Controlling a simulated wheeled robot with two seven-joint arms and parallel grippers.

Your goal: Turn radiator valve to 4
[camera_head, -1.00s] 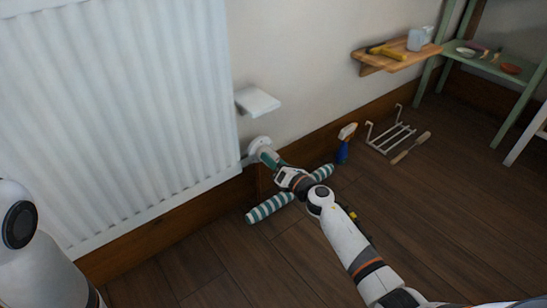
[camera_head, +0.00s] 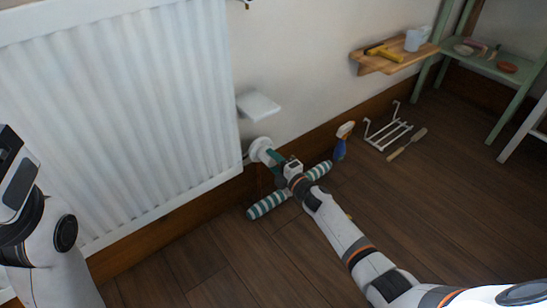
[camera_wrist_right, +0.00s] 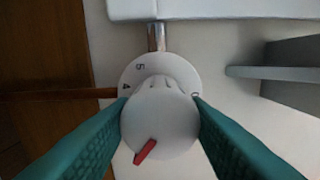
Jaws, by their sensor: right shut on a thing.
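The white radiator valve (camera_head: 261,149) sticks out beside the radiator's lower right corner. The wrist view shows its round knob (camera_wrist_right: 160,122) on a numbered dial (camera_wrist_right: 183,68). A red pointer (camera_wrist_right: 146,151) sits at the knob's lower left. Dial marks 5 and 4 show at the upper left, and what looks like a 0 shows at the right; the rest is hidden. The pointer is well below the 4. My right gripper (camera_wrist_right: 160,108) is shut on the knob, with a teal finger on either side. My left arm shows at the left edge; its fingertips are not visible.
The white radiator (camera_head: 120,120) fills the left wall. A small white shelf (camera_head: 259,105) is just above the valve. A striped roll (camera_head: 268,205) lies on the floor under my right arm. A blue spray bottle (camera_head: 341,147) and white rack (camera_head: 388,135) are to the right.

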